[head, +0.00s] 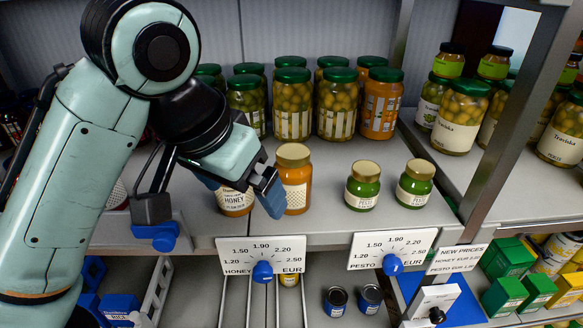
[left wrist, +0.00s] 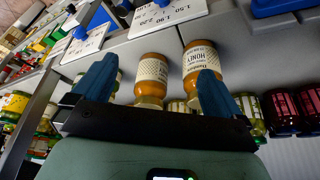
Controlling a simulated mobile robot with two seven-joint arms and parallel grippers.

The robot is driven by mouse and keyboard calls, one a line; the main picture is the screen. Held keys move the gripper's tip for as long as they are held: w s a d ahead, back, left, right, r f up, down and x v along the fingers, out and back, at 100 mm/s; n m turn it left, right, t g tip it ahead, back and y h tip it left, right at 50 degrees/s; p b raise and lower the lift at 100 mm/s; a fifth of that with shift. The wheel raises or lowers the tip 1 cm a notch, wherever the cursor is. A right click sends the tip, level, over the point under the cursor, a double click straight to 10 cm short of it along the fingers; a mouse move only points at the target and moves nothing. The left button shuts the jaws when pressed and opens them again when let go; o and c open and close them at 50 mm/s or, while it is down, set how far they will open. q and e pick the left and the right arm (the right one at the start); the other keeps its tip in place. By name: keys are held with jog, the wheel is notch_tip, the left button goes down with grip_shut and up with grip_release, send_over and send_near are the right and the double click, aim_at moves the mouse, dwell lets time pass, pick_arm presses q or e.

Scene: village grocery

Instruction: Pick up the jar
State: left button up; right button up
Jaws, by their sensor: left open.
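Two honey jars with gold lids stand upright on the shelf: the right honey jar (head: 294,178) and the left honey jar (head: 235,203), partly hidden by my gripper. My left gripper (head: 240,188) is open with blue fingers, just in front of and above these jars. In the left wrist view, which is upside down, one honey jar (left wrist: 152,76) shows between the open fingers of my left gripper (left wrist: 156,88). The other honey jar (left wrist: 200,58) is partly behind the right finger. No contact with a jar can be made out. My right gripper is not in view.
Two green pesto jars (head: 363,187) stand to the right. Several green-lidded jars (head: 293,105) form rows behind. Price dials (head: 263,268) sit along the shelf's front edge. A metal post (head: 512,125) stands at the right. Bare shelf (head: 325,165) lies between honey and pesto.

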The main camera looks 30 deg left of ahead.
aim_at(291, 152)
pick_arm(q)
jog(key=w, duration=0.3)
jog(key=w+p, duration=0.1)
jog(key=w, duration=0.6)
jog(key=shift+w+d, duration=0.2)
jog(key=shift+d, duration=0.1)
jog(key=shift+w+p, duration=0.45)
jog(key=shift+w, duration=0.25)
jog(key=shift+x, duration=2.5)
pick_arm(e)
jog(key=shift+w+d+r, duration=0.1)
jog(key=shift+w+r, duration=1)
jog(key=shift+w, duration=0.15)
pick_arm(q)
jog(key=shift+s, duration=0.1)
jog(key=shift+c, duration=0.3)
jog(key=c, duration=1.4)
jog(key=shift+r, duration=0.1)
